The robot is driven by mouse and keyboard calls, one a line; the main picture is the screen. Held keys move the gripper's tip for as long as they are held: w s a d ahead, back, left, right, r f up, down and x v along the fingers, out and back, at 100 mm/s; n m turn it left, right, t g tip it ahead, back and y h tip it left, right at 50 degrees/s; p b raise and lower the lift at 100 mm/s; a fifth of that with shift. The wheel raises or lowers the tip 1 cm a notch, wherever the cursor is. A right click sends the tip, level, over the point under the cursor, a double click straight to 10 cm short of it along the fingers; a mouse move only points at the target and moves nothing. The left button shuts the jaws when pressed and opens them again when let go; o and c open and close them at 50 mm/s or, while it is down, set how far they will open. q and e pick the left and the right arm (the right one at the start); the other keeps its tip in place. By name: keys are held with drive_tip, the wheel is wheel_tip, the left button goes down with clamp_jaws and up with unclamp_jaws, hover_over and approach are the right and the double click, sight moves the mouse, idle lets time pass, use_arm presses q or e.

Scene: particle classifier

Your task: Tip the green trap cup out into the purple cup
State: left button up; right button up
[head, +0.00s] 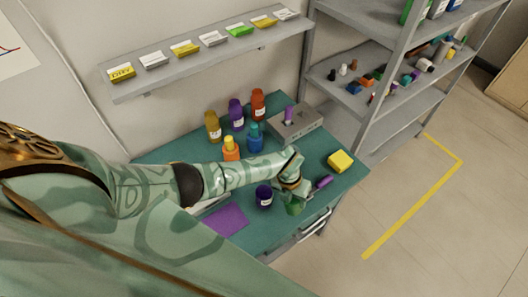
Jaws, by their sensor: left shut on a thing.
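My left gripper (296,187) reaches across the teal table from the left and is shut on the green trap cup (295,207). The cup shows just below the fingers, partly hidden by them. I cannot tell its exact tilt or what is inside it. The dark purple cup (264,198) with a white label stands upright on the table, a little left of the green cup and apart from it. My right gripper is not in view.
A purple mat (226,220) lies left of the purple cup. A purple piece (324,182) and a yellow block (340,161) lie right of my gripper. Several bottles, including an orange one (231,149), and a grey device (294,124) stand behind my forearm.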

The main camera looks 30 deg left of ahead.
use_arm(q)
drive_tip(key=shift+s+a+r+h+b, duration=0.15)
drive_tip(key=shift+a+h+b, duration=0.35)
drive_tip(key=shift+a+h, duration=0.4)
drive_tip(key=shift+a+r+h+b, duration=0.15)
drive_tip(key=shift+a+h+b, duration=0.35)
drive_tip(key=shift+h+b, duration=0.25)
drive_tip(key=a+r+h+b, duration=0.1)
drive_tip(key=h, duration=0.1)
drive_tip(key=a+r+t+h+b, duration=0.1)
drive_tip(key=r+h+b, duration=0.1)
drive_tip(key=shift+s+a, duration=0.15)
drive_tip(key=shift+a, duration=0.05)
drive_tip(key=f+h+b, duration=0.1)
drive_tip(key=b, duration=0.2)
drive_tip(key=shift+a+h+b, duration=0.1)
drive_tip(key=shift+h+b, duration=0.25)
drive_tip(key=shift+s+a+r+t+h+b, duration=0.1)
drive_tip(key=shift+a+r+t+h+b, duration=0.1)
drive_tip(key=shift+h+b, duration=0.65)
drive_tip(key=shift+a+r+t+h+b, duration=0.1)
drive_tip(key=shift+t+h+b, duration=0.1)
drive_tip(key=shift+h+b, duration=0.65)
drive_tip(key=shift+a+r+h+b, duration=0.15)
drive_tip(key=shift+a+h+b, duration=0.5)
drive_tip(key=shift+b, duration=0.95)
